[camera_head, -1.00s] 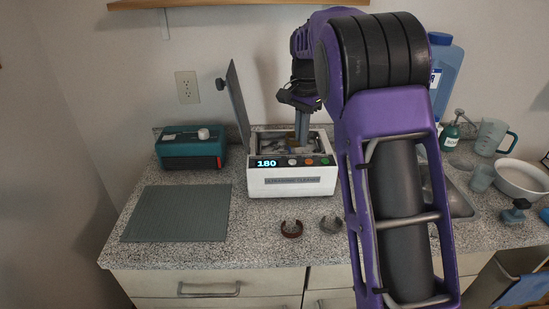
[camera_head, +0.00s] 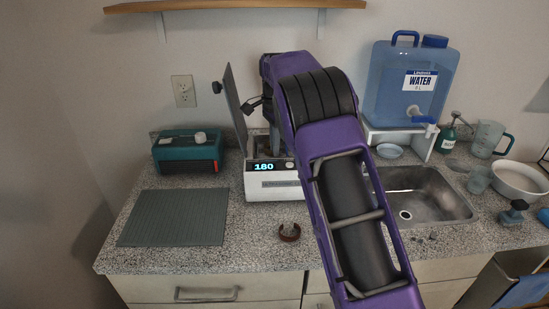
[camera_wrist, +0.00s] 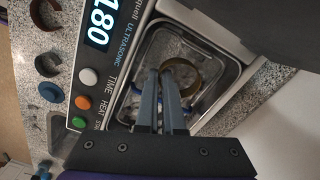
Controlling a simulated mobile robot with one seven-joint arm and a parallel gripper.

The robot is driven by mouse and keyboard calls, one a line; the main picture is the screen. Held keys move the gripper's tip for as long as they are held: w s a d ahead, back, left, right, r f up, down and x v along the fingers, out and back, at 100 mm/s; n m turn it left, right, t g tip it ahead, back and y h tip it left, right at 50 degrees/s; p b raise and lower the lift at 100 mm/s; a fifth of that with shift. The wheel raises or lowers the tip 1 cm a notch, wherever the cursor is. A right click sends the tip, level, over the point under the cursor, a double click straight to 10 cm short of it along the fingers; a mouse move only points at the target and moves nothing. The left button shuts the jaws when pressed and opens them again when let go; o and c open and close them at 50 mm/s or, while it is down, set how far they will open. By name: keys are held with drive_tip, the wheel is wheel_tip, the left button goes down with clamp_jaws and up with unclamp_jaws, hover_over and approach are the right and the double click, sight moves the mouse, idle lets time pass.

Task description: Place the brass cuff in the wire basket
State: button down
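The brass cuff (camera_wrist: 201,78) is an open ring inside the cleaner's metal-rimmed tank in the wrist view. My gripper (camera_wrist: 160,74) points down into the tank, its two grey fingers close together with a narrow gap. The fingertips are at the cuff's left edge; I cannot tell whether they pinch its wall or stand beside it. The wire basket is hard to make out inside the tank; its mesh is blurred. The white ultrasonic cleaner (camera_head: 270,190) has its lid (camera_head: 237,108) raised. In the head view my arm hides the fingers and most of the tank.
A brown cuff (camera_head: 289,232) lies on the counter before the cleaner. A ribbed grey mat (camera_head: 173,217) and teal device (camera_head: 188,152) are left; a sink (camera_head: 425,195) and water jug (camera_head: 405,85) are right.

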drive_tip(key=shift+f, duration=1.75)
drive_tip(key=shift+f, duration=0.1)
drive_tip(key=c, duration=1.3)
unclamp_jaws()
wheel_tip(320, 180, up, 12)
drive_tip(key=shift+r+p, duration=0.1)
drive_tip(key=shift+p, duration=0.45)
